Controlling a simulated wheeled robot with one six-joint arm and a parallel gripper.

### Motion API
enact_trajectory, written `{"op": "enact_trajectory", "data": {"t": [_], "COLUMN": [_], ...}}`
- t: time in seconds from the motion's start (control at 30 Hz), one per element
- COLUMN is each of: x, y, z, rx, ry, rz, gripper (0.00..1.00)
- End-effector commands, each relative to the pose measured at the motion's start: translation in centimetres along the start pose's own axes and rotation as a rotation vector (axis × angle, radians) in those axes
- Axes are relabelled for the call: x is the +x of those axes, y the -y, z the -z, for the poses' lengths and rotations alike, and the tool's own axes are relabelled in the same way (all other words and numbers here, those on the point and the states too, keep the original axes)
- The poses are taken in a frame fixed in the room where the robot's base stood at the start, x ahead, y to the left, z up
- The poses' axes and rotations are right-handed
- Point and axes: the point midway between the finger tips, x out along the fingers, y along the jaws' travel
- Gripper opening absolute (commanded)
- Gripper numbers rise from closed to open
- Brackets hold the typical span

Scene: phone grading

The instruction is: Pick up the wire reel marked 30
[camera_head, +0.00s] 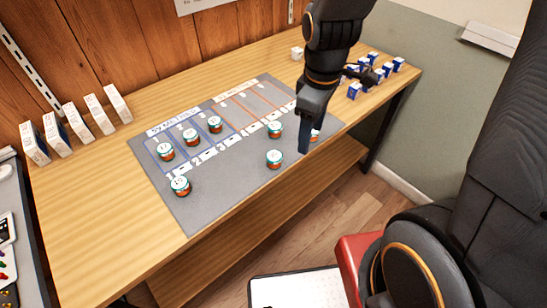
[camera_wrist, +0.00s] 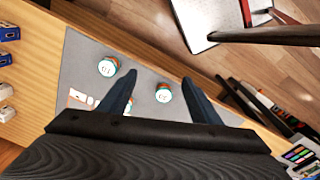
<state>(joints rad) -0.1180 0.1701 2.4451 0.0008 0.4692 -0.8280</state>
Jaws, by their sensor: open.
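Several small wire reels with white tops and teal and copper sides stand on a grey mat (camera_head: 225,190). I cannot read a clear 30 on any of them. My gripper (camera_head: 303,150) points down over the mat's right front part, partly hiding one reel (camera_head: 316,135). Another reel (camera_head: 275,158) stands to its left, with one more (camera_head: 275,129) behind that. In the wrist view my gripper (camera_wrist: 159,77) is open, and one reel (camera_wrist: 164,93) shows between its fingers. A second reel (camera_wrist: 108,67) is left of the left finger. Neither is held.
More reels (camera_head: 167,151) stand on the mat's left part. White boxes (camera_head: 84,122) line the table's left end. Small blue-and-white boxes (camera_head: 355,91) stand at the far right behind my arm. The table's front edge (camera_head: 255,200) is close to the mat.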

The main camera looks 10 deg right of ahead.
Motion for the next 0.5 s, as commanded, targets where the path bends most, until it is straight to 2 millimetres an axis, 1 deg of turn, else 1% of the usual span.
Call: {"op": "enact_trajectory", "data": {"t": [0.03,0.1,0.3,0.4,0.5], "x": [0.6,1.2,3.0,3.8,4.4], "y": [0.1,0.2,0.9,1.2,1.5], "z": [1.0,2.2,5.7,7.1,8.0], "rx": [-0.139,-0.345,-0.905,-1.129,-1.293], "ry": [0.005,0.008,0.01,0.008,0.005], "rz": [0.007,0.015,0.039,0.049,0.056], "gripper": [0.58,0.58,0.58,0.58,0.58]}}
